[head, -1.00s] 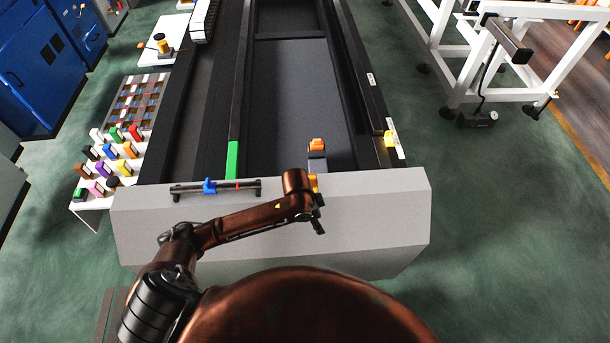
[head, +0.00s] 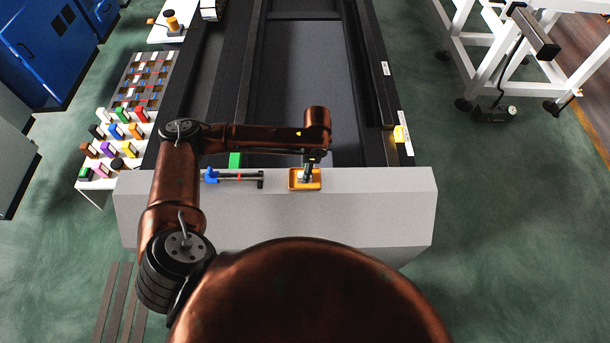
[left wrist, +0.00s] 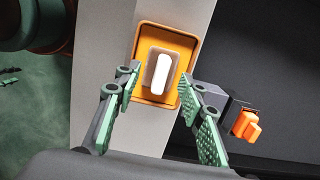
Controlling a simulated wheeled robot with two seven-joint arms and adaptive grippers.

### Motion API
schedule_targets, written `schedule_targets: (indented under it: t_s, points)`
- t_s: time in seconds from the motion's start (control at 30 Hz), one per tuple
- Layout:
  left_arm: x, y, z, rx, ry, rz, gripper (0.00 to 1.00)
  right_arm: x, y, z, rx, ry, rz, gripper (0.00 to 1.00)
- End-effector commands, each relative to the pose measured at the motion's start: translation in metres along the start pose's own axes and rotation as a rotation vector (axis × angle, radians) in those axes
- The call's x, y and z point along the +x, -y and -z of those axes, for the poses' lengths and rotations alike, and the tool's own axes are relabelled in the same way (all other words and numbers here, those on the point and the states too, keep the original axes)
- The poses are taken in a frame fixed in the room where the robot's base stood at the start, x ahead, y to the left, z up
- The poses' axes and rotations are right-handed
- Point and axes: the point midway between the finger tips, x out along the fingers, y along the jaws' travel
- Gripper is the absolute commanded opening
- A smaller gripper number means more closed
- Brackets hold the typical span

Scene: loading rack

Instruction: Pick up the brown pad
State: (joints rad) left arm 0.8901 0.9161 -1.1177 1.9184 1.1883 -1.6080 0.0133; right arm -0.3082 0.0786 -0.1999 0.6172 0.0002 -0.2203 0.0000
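An orange tray (head: 294,184) lies on the light grey front ledge; it also shows in the left wrist view (left wrist: 142,45). In it lies a small pad (left wrist: 151,68) with a brownish rim and a bright white middle. My left gripper (head: 307,176) is above the tray, pointing down. In the left wrist view my left gripper (left wrist: 159,84) is open, with its green fingers apart on either side of the pad and nothing between them. In the head view the gripper hides most of the pad. My right gripper is not in view.
A white shelf at the left holds several coloured blocks, one of them brown (head: 87,149). A bar with a blue clamp (head: 210,175) lies left of the tray. An orange-and-black device (left wrist: 246,124) stands to the right in the left wrist view. The ledge's right part is clear.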

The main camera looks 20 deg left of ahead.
Motion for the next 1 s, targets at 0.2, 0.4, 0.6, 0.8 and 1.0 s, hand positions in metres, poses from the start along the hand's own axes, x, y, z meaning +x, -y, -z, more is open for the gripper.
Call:
schedule_targets:
  t_s: [0.2,0.4,0.6,0.8,1.0]
  points:
    - [0.028,-0.001,0.000,0.002,0.000,-0.001,0.37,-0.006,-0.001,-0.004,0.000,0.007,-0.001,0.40]
    - [0.032,0.000,0.000,0.002,0.000,0.001,0.37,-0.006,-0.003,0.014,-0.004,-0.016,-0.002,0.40]
    - [0.032,0.000,0.000,0.002,0.000,0.001,0.29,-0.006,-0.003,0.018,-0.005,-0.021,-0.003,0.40]
    - [0.032,0.000,0.000,0.002,-0.001,0.001,0.16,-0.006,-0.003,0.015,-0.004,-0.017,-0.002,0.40]
    - [0.032,0.000,0.000,0.002,-0.001,0.001,0.08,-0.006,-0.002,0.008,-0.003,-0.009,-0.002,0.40]
